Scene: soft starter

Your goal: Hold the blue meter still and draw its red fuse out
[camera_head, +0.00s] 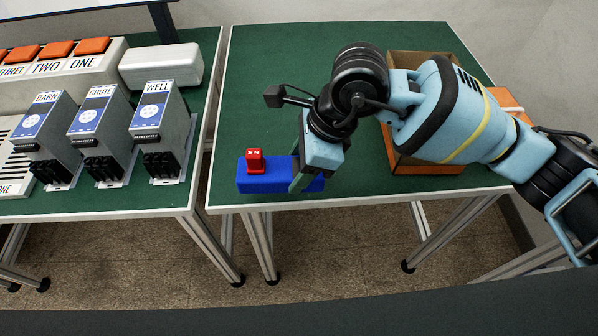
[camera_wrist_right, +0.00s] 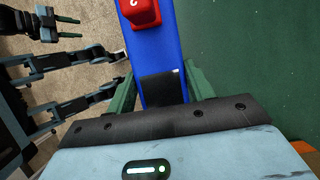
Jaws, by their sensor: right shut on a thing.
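The blue meter (camera_head: 270,184) is a long low block lying near the front edge of the green table. Its red fuse (camera_head: 255,161) stands upright in it, towards the left end. My right gripper (camera_head: 306,178) is shut on the right end of the blue meter from above. In the right wrist view, its green fingers (camera_wrist_right: 161,90) lie on both sides of the meter (camera_wrist_right: 151,48), and the red fuse (camera_wrist_right: 140,12) is at the top edge. My left gripper (camera_wrist_right: 70,27) shows only in the right wrist view, at upper left, with its fingers apart and empty, away from the fuse.
An open brown box (camera_head: 428,166) stands on the right of the green table (camera_head: 265,75), behind my right arm. A second table on the left holds several grey modules (camera_head: 165,125) and a panel with orange buttons (camera_head: 92,46). A gap separates the tables.

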